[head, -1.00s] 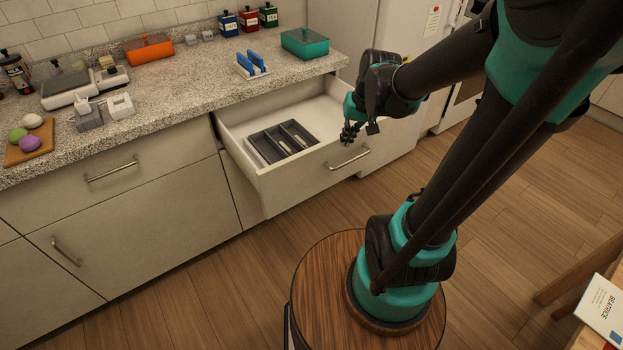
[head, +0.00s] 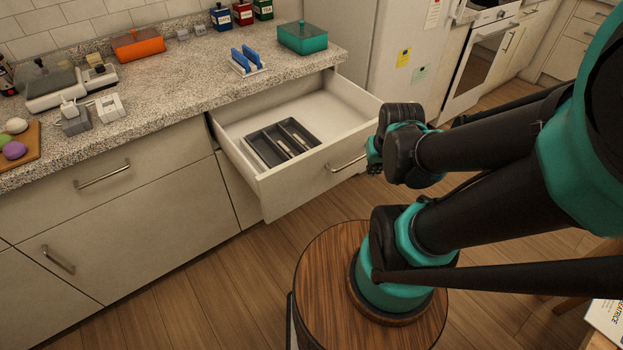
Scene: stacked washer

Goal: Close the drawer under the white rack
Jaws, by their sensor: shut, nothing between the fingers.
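The drawer (head: 300,178) under the counter is pulled well out. Its front has a metal bar handle (head: 345,163), and a dark cutlery tray (head: 262,146) with a few utensils lies inside. The white rack (head: 248,70) holding blue upright pieces stands on the counter above it. My gripper (head: 374,160) is in front of the drawer front, near the handle's right end. It is shut and empty, and partly hidden by my wrist. I cannot tell whether it touches the drawer.
The granite counter (head: 180,95) carries a teal box (head: 303,38), an orange box (head: 138,46) and a scale (head: 57,88). A closed drawer with a handle (head: 103,175) is to the left. A white fridge (head: 385,60) stands to the right. Wooden floor (head: 200,290) is clear before the cabinets.

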